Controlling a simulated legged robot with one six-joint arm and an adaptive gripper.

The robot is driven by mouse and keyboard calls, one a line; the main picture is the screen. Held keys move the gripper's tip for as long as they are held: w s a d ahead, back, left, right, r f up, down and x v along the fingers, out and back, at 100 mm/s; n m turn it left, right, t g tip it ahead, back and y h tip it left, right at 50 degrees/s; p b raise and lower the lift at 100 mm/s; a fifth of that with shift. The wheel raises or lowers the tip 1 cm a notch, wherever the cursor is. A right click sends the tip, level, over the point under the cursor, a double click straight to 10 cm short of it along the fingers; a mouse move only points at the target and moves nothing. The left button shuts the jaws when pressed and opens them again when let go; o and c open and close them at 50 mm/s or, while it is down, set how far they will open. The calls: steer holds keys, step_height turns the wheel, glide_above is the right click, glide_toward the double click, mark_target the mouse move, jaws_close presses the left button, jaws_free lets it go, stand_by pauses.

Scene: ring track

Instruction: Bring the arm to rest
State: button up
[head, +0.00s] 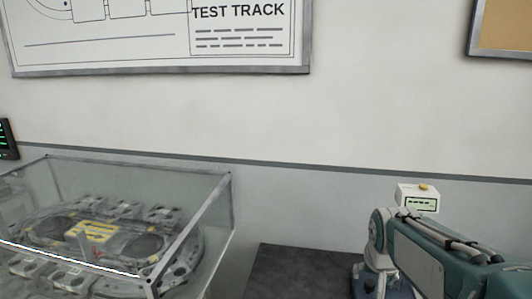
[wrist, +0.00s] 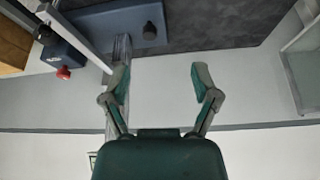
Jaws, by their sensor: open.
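My gripper (wrist: 160,76) is open in the wrist view, its two teal and grey fingers spread apart with nothing between them. Bare grey wall (wrist: 160,95) lies behind the fingers. In the head view my teal and grey arm (head: 430,260) is folded at the lower right. I cannot make out the gripper's fingers there.
A clear case (head: 232,200) over a model ring track (head: 130,240) stands at the left. A small white device (head: 417,197) shows by my arm. The wrist view shows a blue box (wrist: 70,45) with a red knob (wrist: 64,73).

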steer(key=s+a+n, duration=0.1)
steer(key=s+a, duration=0.2)
steer(key=s, duration=0.6)
steer(key=s+a+n+t+y, duration=0.1)
steer(key=s+a, duration=0.3)
steer(key=s, duration=0.4)
steer(key=shift+s+r+n, duration=0.3)
steer(key=shift+s+n, duration=0.05)
steer(key=shift+n, duration=0.45)
